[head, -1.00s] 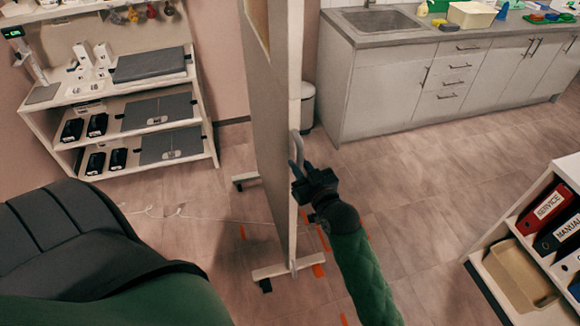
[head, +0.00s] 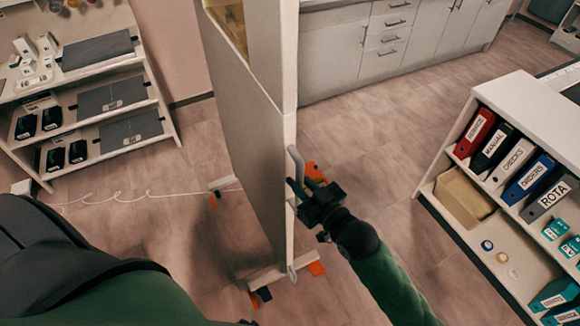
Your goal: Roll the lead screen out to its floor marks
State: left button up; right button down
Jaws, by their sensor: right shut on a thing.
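The lead screen (head: 250,130) is a tall pale panel on feet, standing upright in the middle of the head view. More orange (head: 313,171) shows behind my right gripper. My right gripper (head: 302,190) is shut on the grey handle (head: 295,158) on the screen's near edge. My left gripper is out of view. The screen hides some of the floor.
A shelf unit (head: 150,140) stands at left, with a pale cable (head: 130,196) on the floor running from near it towards the screen. A binder shelf (head: 430,190) stands at right. Cabinets (head: 340,50) line the back. Floor between screen and binder shelf is clear.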

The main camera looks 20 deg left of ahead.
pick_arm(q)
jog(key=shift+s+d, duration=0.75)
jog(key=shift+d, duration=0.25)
pick_arm(e)
jog(key=shift+s+v, duration=0.15)
jog(key=shift+v, duration=0.65)
jog(key=shift+s+v, duration=0.2)
jog(key=shift+v, duration=0.6)
